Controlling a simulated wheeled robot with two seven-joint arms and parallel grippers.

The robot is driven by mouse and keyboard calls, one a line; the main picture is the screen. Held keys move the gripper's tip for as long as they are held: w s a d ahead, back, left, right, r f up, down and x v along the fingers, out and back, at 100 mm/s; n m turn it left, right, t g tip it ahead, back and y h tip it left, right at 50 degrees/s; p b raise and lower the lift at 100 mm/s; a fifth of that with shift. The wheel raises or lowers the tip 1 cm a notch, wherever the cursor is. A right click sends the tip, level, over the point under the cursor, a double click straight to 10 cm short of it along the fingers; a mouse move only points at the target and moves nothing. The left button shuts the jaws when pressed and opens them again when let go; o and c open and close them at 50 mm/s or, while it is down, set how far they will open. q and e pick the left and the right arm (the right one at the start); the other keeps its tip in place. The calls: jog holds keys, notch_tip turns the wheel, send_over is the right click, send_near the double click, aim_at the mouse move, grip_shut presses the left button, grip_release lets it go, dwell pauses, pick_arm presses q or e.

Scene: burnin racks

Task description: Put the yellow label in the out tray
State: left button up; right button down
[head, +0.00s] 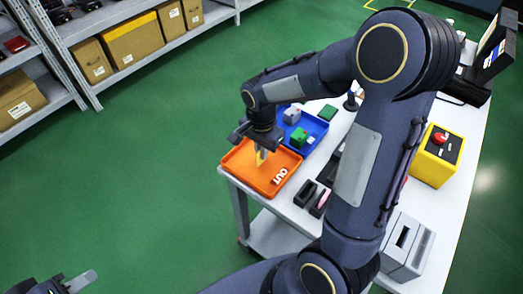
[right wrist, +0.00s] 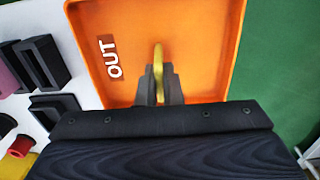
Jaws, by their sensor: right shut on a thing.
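The out tray (head: 238,163) is a shallow orange tray with a white OUT marking, at the near left corner of the white table; it also fills much of the right wrist view (right wrist: 205,30). My right gripper (head: 261,150) is over the tray, pointing down. It is shut on the yellow label (head: 261,158), seen edge-on between the fingertips in the right wrist view (right wrist: 158,62). I cannot tell whether the label touches the tray floor. My left gripper (head: 75,282) is at the bottom left, away from the table and partly cut off; its jaw opening is unclear.
A blue tray (head: 316,128) with a green block and a grey block stands behind the orange tray. Dark slotted holders (head: 306,193) stand to its right. A yellow box with a red button (head: 434,160) and a grey-white device (head: 405,245) are further right. Shelves line the back left.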

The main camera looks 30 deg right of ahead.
jog(key=shift+f, duration=0.25)
jog(key=shift+f, duration=0.15)
jog(key=c, duration=1.6)
grip_release()
notch_tip(320, 180, up, 12)
jog(key=f, duration=0.1)
jog(key=s+a+n+t+y, duration=0.1)
jog(key=s+n+t, duration=0.1)
jog(key=s+n, duration=0.2)
jog(key=s+a+r+n+t+y, duration=0.1)
jog(key=s+a+n, duration=0.1)
jog(key=s+n, duration=0.2)
jog(key=s+a+r+n+t+y, duration=0.1)
jog(key=s+n, duration=0.3)
jog(key=s, duration=0.5)
jog(key=shift+a+t+y+p, duration=0.15)
jog(key=shift+t+y+p, duration=0.25)
jog(key=shift+t, duration=0.4)
